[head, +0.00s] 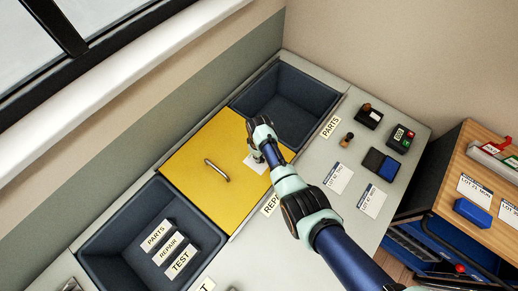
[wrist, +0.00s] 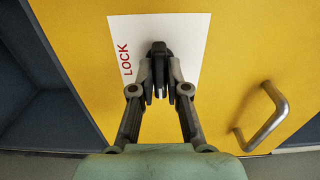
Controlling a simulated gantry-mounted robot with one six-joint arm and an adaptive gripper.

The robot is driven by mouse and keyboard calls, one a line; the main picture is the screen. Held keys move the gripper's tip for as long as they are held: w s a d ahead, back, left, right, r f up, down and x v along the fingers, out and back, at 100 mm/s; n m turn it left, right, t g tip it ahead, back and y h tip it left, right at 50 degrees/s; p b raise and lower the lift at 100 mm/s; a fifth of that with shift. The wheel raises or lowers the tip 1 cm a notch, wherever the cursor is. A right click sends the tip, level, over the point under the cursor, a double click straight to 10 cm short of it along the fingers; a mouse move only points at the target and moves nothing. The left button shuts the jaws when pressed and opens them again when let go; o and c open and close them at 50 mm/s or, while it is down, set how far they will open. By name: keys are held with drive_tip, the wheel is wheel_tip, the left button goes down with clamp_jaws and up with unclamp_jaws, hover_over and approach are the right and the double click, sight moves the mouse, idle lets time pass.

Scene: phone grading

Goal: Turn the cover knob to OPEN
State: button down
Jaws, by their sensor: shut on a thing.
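The yellow cover (head: 190,191) lies flat over the middle bin, with a metal handle (head: 217,170) near its centre. A white label (head: 251,164) on the cover sits under my gripper (head: 262,155). In the wrist view, the label (wrist: 190,28) shows the red word LOCK at its left. The dark knob (wrist: 158,50) stands on the label, and my gripper (wrist: 160,88) is shut on it from above. The handle (wrist: 266,118) is at the right there. Any OPEN mark is not visible; the fingers and arm cover part of the label.
A dark open bin (head: 283,104) lies beyond the cover, with a PARTS label (head: 330,127). Another bin (head: 106,246) at the near left holds PARTS, REPAIR and TEST cards (head: 169,247). Stamps, an ink pad (head: 381,163) and lot cards lie on the counter at right.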

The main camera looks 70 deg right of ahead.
drive_tip(key=c, duration=1.2)
unclamp_jaws()
drive_tip(key=shift+o, duration=0.2)
drive_tip(key=shift+r, duration=0.15)
wheel_tip(320, 180, up, 12)
